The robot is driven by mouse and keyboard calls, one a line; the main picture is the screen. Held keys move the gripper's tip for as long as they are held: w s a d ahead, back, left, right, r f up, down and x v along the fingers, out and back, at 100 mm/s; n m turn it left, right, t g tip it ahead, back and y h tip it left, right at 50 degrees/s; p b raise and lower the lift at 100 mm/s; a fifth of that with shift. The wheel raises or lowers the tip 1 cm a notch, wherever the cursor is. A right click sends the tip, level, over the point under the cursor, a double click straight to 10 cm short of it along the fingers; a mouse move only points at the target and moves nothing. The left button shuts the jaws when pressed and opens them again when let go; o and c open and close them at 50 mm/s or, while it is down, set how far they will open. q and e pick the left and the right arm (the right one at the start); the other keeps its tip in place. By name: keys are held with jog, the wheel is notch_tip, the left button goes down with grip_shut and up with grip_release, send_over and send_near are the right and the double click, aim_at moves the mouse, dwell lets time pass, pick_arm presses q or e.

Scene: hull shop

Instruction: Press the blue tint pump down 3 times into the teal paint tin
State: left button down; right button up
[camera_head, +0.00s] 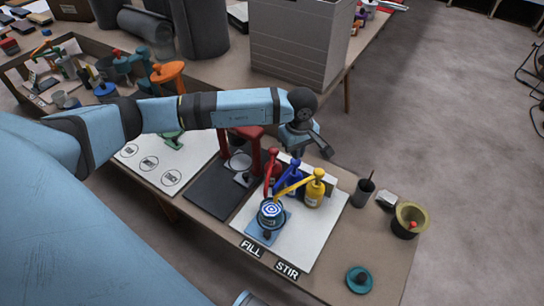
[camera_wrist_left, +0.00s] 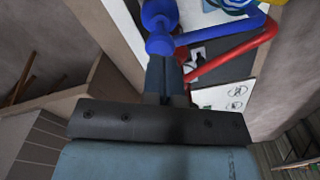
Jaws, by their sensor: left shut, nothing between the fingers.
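The blue tint pump (camera_head: 294,172) stands between a red pump (camera_head: 272,170) and a yellow pump (camera_head: 314,187) on the white board. The paint tin (camera_head: 270,213), with blue and white rings on top, sits in front of the pumps on a blue pad, under the spouts. My left gripper (camera_head: 300,150) is shut and empty, just above and behind the blue pump. In the left wrist view its fingers (camera_wrist_left: 165,75) point at the blue pump head (camera_wrist_left: 159,43), very close; I cannot tell whether they touch. My right gripper is not in view.
A dark cup (camera_head: 361,192), a yellowish bowl (camera_head: 409,220) and a teal lid (camera_head: 359,280) stand on the right of the table. A red stand (camera_head: 229,150) is left of the pumps. A large grey box (camera_head: 298,45) stands behind. The front right of the table is mostly clear.

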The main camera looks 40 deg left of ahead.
pick_arm(q)
jog(key=shift+f, duration=0.15)
jog(key=shift+f+b, duration=1.65)
jog(key=shift+f, duration=0.25)
jog(key=shift+r, duration=0.15)
jog(key=shift+r+p, duration=0.45)
jog(key=shift+r, duration=0.2)
jog(key=shift+r+p, duration=0.5)
jog(key=shift+r, duration=0.65)
